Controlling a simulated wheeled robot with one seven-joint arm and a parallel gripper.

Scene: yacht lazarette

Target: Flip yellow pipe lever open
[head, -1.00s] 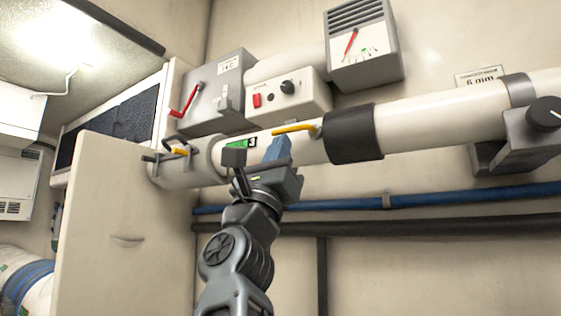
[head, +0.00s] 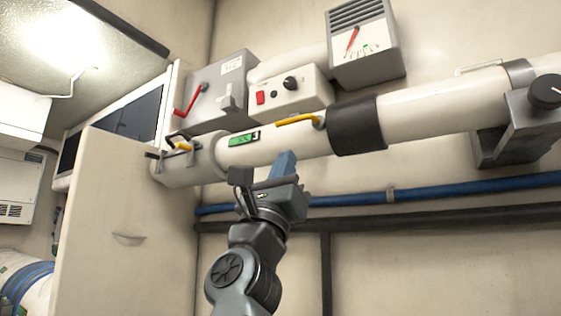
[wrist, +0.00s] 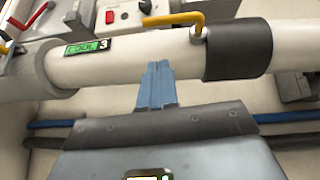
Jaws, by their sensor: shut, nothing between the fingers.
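A yellow lever (head: 297,120) sits on top of the thick white pipe (head: 420,116), just left of a black sleeve (head: 357,126). It lies along the pipe, its free end to the left. In the wrist view the yellow lever (wrist: 176,19) bends down at its right end to a pivot on the pipe. My gripper (head: 284,163) has blue fingers, shut and empty, pointing up below the lever in the head view. The fingertips show in the wrist view (wrist: 156,68) just in front of the pipe's lower edge, apart from the lever.
A second small yellow handle (head: 184,147) is at the pipe's left end. A red lever (head: 189,101) is on a grey box. A control box (head: 290,92) stands behind the pipe. A blue pipe (head: 440,191) runs below. A cabinet panel (head: 120,210) is at left.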

